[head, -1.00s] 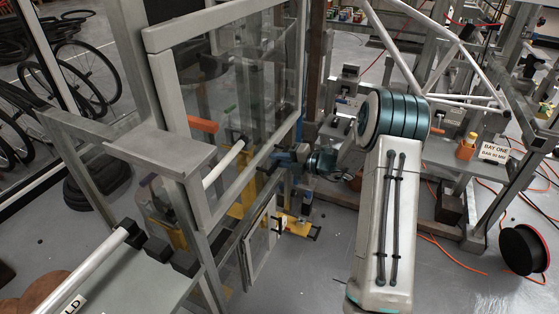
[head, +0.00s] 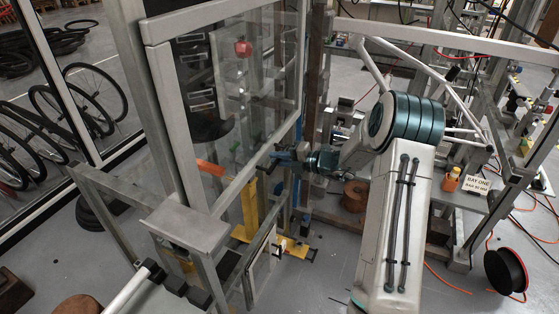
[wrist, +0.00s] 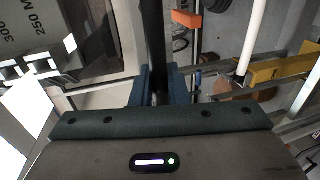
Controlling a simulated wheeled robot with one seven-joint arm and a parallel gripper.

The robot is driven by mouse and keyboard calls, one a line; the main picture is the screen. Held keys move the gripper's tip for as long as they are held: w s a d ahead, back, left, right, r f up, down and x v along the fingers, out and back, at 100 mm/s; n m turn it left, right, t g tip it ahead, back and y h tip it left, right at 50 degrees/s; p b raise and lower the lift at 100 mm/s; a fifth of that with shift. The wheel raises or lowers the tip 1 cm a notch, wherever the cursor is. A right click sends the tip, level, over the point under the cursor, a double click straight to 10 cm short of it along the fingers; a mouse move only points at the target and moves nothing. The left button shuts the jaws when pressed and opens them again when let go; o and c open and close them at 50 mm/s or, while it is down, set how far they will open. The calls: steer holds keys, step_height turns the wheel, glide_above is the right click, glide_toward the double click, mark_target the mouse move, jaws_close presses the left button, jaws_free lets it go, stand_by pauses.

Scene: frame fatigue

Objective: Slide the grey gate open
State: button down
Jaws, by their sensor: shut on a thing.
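The gate is a grey frame around a clear panel, and its left stile (head: 172,120) stands upright left of centre in the head view. My gripper (head: 278,160) is at the gate's lower right edge, below and right of the clear panel. In the wrist view my gripper's blue fingers (wrist: 160,88) are closed around a dark upright bar (wrist: 157,35), which looks like the gate's handle. The fingertips' far sides and the gate's track are hidden.
A grey ledge (head: 185,222) on posts stands at the lower left. An orange part (head: 210,167) and yellow stand (head: 249,208) show beyond the gate. A black cable reel (head: 506,272) and orange cables lie on the floor at right.

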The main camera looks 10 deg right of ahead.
steer(key=shift+r+p, duration=0.8)
steer(key=shift+r, duration=0.6)
steer(key=c, duration=1.5)
jaws_free()
steer(key=b+v, duration=0.1)
steer(key=v, duration=1.2)
steer(key=shift+s+d, duration=0.3)
steer(key=shift+d, duration=0.05)
